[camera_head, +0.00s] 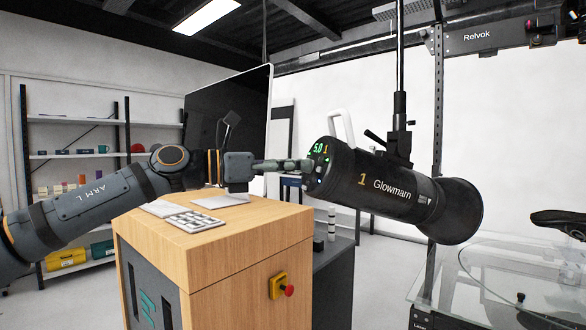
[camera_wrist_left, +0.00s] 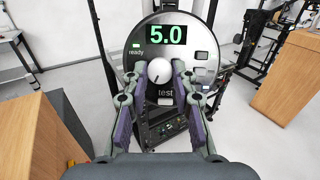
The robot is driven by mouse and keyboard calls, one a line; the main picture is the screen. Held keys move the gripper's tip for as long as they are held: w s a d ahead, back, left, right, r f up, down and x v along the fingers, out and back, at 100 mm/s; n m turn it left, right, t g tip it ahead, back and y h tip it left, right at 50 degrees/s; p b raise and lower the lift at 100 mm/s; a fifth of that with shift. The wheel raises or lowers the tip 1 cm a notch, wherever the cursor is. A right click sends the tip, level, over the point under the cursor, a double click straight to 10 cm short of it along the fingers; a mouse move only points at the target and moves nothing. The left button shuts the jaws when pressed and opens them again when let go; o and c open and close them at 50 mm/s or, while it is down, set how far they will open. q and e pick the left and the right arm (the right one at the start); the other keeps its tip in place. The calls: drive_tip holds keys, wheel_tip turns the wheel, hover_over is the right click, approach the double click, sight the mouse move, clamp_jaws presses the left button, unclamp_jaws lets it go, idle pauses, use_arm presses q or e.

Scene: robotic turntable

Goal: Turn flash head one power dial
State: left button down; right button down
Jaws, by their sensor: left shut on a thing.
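The flash head (camera_head: 395,190) is a black cylinder marked "1 Glowmam", hanging from a vertical pole. Its rear panel (camera_wrist_left: 197,42) faces me in the left wrist view, with a green "5.0" display (camera_wrist_left: 167,35), a lit "ready" label and a "test" label. The white power dial (camera_wrist_left: 160,71) sits below the display with a dark pointer line. My left gripper (camera_head: 306,165) reaches the rear panel from the left. In the left wrist view its fingers (camera_wrist_left: 158,84) are on both sides of the dial, shut on it. My right gripper is not in view.
A glass-topped table (camera_head: 450,285) is at right. Shelves (camera_head: 75,155) line the left wall.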

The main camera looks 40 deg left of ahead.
use_arm(q)
drive_tip(key=shift+s+d+r+n+t+y+b, duration=0.15)
drive_tip(key=shift+n+y+b, duration=0.6)
drive_tip(key=shift+n, duration=1.35)
drive_tip(key=shift+w+d+n+t+y+b, duration=0.1)
drive_tip(key=shift+n+y+b, duration=0.6)
drive_tip(key=shift+n, duration=1.4)
drive_tip(key=shift+s+d+r+n+t+y+b, duration=0.15)
drive_tip(key=shift+n+y+b, duration=0.6)
drive_tip(key=shift+n, duration=1.35)
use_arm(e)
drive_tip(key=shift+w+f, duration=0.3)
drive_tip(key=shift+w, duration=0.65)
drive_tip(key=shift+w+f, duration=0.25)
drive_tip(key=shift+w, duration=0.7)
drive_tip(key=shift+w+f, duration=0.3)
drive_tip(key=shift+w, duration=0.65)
use_arm(q)
drive_tip(key=shift+w+a+f, duration=0.1)
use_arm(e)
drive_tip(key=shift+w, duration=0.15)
use_arm(q)
drive_tip(key=c, duration=1.1)
unclamp_jaws()
